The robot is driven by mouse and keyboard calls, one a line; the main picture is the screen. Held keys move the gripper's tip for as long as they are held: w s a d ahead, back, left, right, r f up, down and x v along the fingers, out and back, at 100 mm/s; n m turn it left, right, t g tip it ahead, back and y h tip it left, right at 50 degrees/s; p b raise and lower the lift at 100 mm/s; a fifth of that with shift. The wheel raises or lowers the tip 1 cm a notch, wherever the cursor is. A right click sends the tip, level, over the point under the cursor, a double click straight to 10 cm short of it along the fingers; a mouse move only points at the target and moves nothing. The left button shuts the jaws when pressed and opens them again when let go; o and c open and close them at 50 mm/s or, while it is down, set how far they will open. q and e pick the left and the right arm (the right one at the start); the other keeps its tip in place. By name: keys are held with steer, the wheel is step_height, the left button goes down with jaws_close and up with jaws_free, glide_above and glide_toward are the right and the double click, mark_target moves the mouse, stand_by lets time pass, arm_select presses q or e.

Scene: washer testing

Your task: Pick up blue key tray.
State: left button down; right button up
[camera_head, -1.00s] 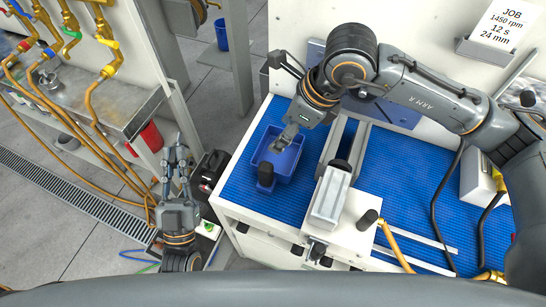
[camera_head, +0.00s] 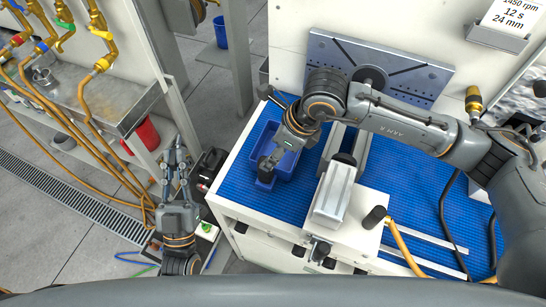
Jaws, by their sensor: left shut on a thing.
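The blue key tray (camera_head: 290,165) sits on the blue mat of the bench, left of the grey clamp block. A dark upright knob (camera_head: 265,176) stands at its near left side. My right gripper (camera_head: 268,161) comes in from the right over the tray, its fingers down at the dark knob. The arm covers part of the tray, and whether the fingers are closed is hidden. My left gripper (camera_head: 173,158) points up over the floor, left of the bench and apart from the tray. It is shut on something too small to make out.
The grey clamp block (camera_head: 332,195) stands right of the tray. A drilled grey plate (camera_head: 400,70) leans at the back wall. A pipe rack with orange hoses (camera_head: 85,110) and a red bin (camera_head: 143,135) stand at the left.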

mark_target(172, 159)
arm_select(q)
steer(key=shift+r, duration=0.35)
arm_select(e)
steer(key=shift+a+f, duration=0.25)
steer(key=shift+f, duration=0.3)
arm_select(q)
step_height(172, 159, up, 3)
steer(key=p, duration=0.3)
steer(key=shift+f, duration=0.15)
arm_select(e)
steer(key=x, duration=0.4)
steer(key=shift+s+f, duration=0.25)
steer(key=shift+s, duration=0.1)
steer(key=shift+w+a+f, duration=0.1)
steer(key=shift+a+f, duration=0.05)
steer(key=shift+f, duration=0.25)
jaws_close()
steer(key=shift+r, duration=0.15)
